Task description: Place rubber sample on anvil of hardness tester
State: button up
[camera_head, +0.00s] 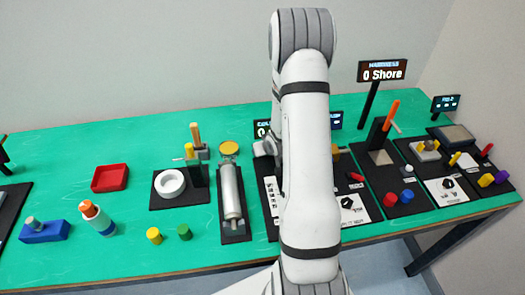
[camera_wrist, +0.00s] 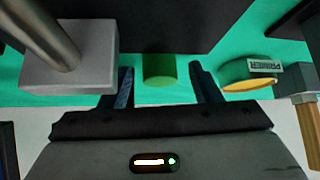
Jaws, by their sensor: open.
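The hardness tester (camera_head: 383,128) stands on a dark board at the right in the head view, with an orange handle and a pale plate at its foot. Its display (camera_head: 382,71) reads 0 Shore. A red piece (camera_head: 390,199) and a blue piece (camera_head: 407,195) lie in front of it; I cannot tell which is the rubber sample. In the wrist view my gripper (camera_wrist: 161,75) is open, its fingers apart. A green cylinder (camera_wrist: 158,70) shows between the fingertips, not clasped. In the head view my arm hides the gripper's jaws.
In the wrist view a grey block (camera_wrist: 70,55) with a metal rod is at upper left, and a yellow disc (camera_wrist: 250,85) by a PRIMER label at right. In the head view a red tray (camera_head: 110,178) and a blue block (camera_head: 44,232) are left.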

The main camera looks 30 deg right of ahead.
grip_shut()
dwell(0.5)
